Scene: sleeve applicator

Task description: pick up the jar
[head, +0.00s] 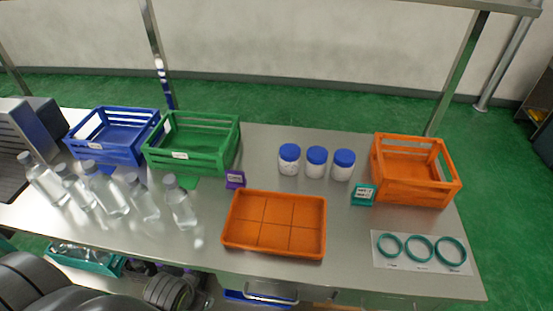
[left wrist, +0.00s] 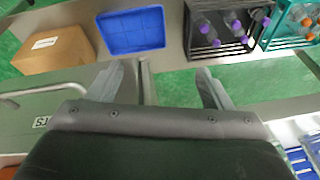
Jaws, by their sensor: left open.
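Three white jars with blue lids stand upright in a row at the back middle of the table: a left jar (head: 289,160), a middle jar (head: 316,162) and a right jar (head: 342,165). They are close together. My left gripper (left wrist: 165,75) is open and empty in the left wrist view, with its fingers apart over a lower shelf area and green floor. No jar shows in that view. Neither gripper's fingers show in the head view; only grey parts of my own body are at its bottom left.
An orange divided tray (head: 262,249) lies in front of the jars. Blue (head: 108,153), green (head: 190,160) and orange (head: 415,193) crates stand along the back. Several clear bottles (head: 181,205) stand at left. A mat with teal rings (head: 420,266) lies front right. A cardboard box (left wrist: 55,50) is on the lower shelf.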

